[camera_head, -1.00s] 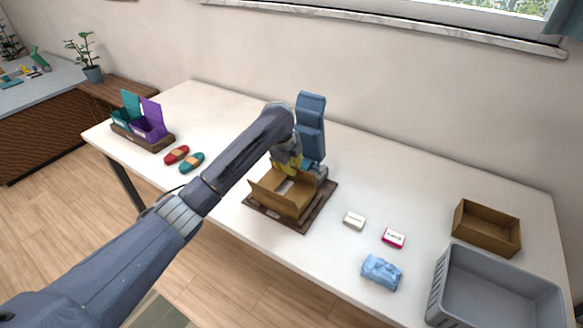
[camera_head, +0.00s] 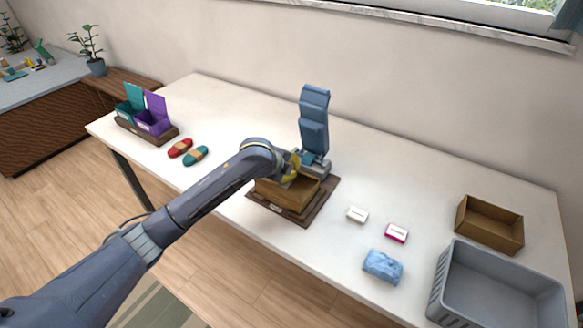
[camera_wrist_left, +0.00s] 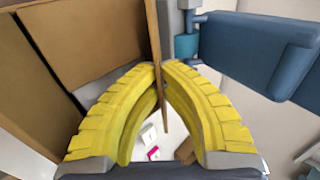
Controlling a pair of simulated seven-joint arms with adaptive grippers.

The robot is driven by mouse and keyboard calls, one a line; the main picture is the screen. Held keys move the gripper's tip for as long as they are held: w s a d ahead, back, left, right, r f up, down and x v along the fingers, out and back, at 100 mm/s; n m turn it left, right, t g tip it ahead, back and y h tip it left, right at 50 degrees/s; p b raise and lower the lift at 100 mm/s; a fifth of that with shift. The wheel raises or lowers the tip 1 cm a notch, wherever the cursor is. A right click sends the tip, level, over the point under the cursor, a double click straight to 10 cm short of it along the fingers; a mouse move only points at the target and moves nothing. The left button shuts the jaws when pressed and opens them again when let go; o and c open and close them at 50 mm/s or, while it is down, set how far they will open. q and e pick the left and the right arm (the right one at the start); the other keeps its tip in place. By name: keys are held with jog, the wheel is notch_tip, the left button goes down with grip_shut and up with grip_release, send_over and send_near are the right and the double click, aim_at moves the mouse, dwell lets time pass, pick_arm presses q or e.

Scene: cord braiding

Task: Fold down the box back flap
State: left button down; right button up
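The open brown cardboard box (camera_head: 284,193) sits on a dark wooden board (camera_head: 268,207) at mid table. My left gripper (camera_head: 291,168) is at the box's rear edge, in front of the blue upright device. In the left wrist view its yellow fingers (camera_wrist_left: 160,66) close from both sides on a thin brown panel seen edge-on, which appears to be the back flap (camera_wrist_left: 153,25). Brown box panels (camera_wrist_left: 85,38) fill the upper left of that view. My left arm hides part of the box in the head view. My right gripper is not in view.
The blue device (camera_head: 314,125) stands right behind the box. To the right lie a white item (camera_head: 357,214), a pink-edged item (camera_head: 396,233), a blue cloth (camera_head: 383,266), a grey bin (camera_head: 495,295) and an empty brown box (camera_head: 489,225). Red and teal items lie left.

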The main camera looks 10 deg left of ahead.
pick_arm(q)
jog(key=c, duration=1.6)
grip_release()
jog(key=v, duration=1.2)
jog(key=shift+o, duration=0.3)
